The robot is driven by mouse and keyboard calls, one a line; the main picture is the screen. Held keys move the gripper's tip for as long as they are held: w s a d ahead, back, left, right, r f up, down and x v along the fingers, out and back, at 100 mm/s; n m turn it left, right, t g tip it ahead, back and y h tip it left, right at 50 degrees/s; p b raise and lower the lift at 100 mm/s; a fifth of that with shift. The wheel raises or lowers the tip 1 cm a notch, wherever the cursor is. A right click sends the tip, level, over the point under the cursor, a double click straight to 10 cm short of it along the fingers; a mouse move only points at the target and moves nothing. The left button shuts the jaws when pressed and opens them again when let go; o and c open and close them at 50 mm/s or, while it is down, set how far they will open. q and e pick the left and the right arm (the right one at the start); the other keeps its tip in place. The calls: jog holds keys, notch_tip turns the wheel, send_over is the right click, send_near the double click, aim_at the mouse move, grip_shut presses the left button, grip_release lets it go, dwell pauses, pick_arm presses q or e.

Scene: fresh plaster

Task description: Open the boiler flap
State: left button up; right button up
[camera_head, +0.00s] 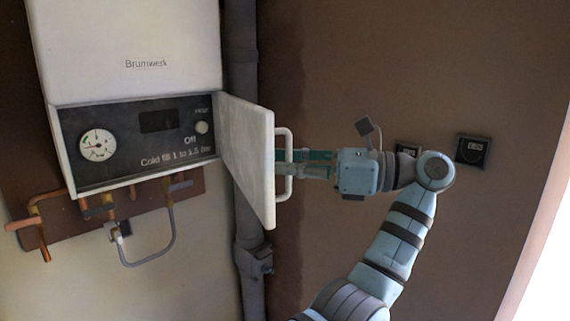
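The white boiler (125,45), marked "Brumwerk", hangs on the wall at the left. Its white flap (247,155) is hinged at the right end of the dark control panel and stands swung well out, with the panel uncovered. A pale vertical bar handle (288,185) is on the flap's right face.
The control panel (125,165) carries a round gauge (97,145), a dark display and a small knob (202,127). Copper pipes (45,225) run below the boiler. A grey vertical pipe (250,215) stands behind the flap. Dark wall boxes (473,150) sit at the right.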

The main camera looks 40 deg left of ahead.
pick_arm(q)
jog(key=shift+o, duration=0.5)
jog(key=shift+d, duration=0.15)
jog(key=shift+r, duration=0.1)
notch_tip(320, 180, up, 10)
jog(key=shift+s+f, duration=0.1)
